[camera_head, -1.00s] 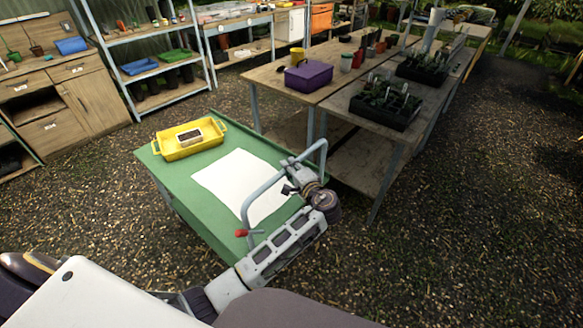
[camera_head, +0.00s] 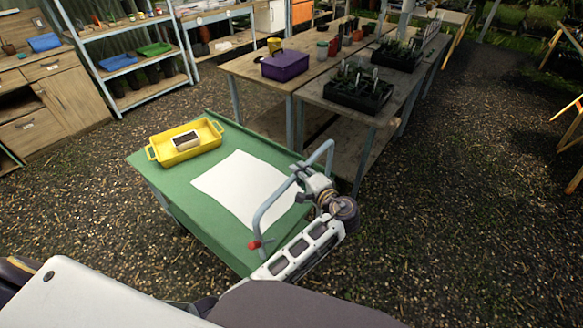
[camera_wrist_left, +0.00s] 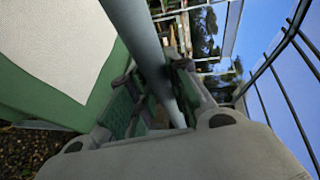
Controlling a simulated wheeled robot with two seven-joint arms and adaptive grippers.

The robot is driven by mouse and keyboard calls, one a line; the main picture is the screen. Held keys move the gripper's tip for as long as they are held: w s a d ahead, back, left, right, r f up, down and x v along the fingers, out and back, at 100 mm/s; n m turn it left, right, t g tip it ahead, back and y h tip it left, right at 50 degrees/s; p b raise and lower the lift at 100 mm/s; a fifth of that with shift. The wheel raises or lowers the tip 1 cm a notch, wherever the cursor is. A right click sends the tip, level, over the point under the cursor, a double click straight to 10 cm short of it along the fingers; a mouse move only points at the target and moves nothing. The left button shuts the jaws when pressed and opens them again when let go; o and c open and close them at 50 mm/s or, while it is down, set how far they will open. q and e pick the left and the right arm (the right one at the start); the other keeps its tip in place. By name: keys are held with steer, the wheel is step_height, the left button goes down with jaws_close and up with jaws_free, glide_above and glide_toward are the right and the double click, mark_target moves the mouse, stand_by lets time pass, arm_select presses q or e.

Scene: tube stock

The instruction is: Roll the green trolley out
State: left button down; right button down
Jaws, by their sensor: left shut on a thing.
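The green trolley (camera_head: 160,178) stands on the gravel in front of me, its push handle (camera_head: 264,214) on the near right side. A yellow tray (camera_head: 160,155) holding a small dark-filled box (camera_head: 186,141) and a white sheet (camera_head: 238,190) lie on its top. My left gripper (camera_head: 302,172) is shut on the grey handle bar. In the left wrist view the bar (camera_wrist_left: 140,38) runs down between the fingers (camera_wrist_left: 160,95), with the green top (camera_wrist_left: 35,100) and white sheet beside it. My right gripper is not in view.
Wooden benches with a purple box (camera_head: 285,65) and seedling trays (camera_head: 358,90) stand close behind and right of the trolley. Shelving (camera_head: 120,60) and a wooden cabinet (camera_head: 50,100) stand at the back left. Gravel (camera_head: 450,200) is open on the right.

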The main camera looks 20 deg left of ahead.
arm_select(q)
steer(key=shift+s+d+f, duration=0.1)
steer(key=shift+s+d, duration=0.1)
steer(key=shift+d, duration=0.2)
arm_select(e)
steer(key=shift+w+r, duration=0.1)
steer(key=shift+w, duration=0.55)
arm_select(q)
steer(key=c, duration=1.3)
jaws_free()
steer(key=shift+w+a, duration=0.1)
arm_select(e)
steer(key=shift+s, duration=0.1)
